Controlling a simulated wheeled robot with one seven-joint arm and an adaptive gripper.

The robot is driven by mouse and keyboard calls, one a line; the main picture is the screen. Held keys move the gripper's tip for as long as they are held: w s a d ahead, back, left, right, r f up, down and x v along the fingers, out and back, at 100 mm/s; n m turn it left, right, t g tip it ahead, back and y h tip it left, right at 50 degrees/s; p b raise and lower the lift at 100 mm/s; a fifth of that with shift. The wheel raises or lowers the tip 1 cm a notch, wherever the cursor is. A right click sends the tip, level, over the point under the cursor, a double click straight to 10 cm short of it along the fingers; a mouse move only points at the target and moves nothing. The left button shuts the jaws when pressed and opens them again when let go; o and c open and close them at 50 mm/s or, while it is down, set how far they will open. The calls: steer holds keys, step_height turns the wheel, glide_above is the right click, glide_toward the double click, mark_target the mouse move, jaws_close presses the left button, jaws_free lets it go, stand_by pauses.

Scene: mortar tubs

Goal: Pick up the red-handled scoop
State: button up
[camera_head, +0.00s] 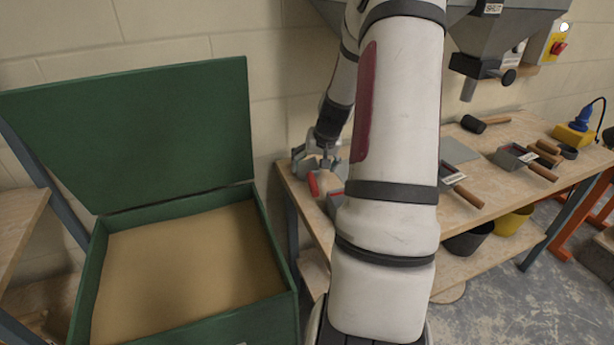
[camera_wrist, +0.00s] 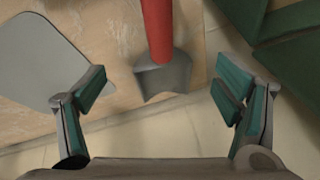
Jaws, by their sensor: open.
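The red-handled scoop lies on the wooden bench at its left end. Its red handle (camera_head: 313,184) shows below my gripper in the head view. In the wrist view the red handle (camera_wrist: 157,28) runs down from the top edge to a grey metal scoop end (camera_wrist: 163,76). My gripper (camera_head: 322,160) is above the scoop, pointing down. In the wrist view its fingers (camera_wrist: 160,92) are spread wide, one on each side of the grey scoop end, with nothing held. My arm hides part of the bench beside the scoop.
A green lidded box (camera_head: 85,285) of sand stands open left of the bench. A grey plate (camera_wrist: 42,62) lies left of the scoop in the wrist view. Wood-handled tools (camera_head: 540,170) lie at the bench's right. A grey hopper (camera_head: 505,35) hangs above.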

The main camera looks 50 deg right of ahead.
mark_target(310, 174)
steer(key=shift+x, duration=2.95)
steer(key=shift+w+d+r, duration=0.1)
steer(key=shift+d, duration=0.05)
steer(key=shift+c, duration=0.6)
steer(key=c, duration=1.3)
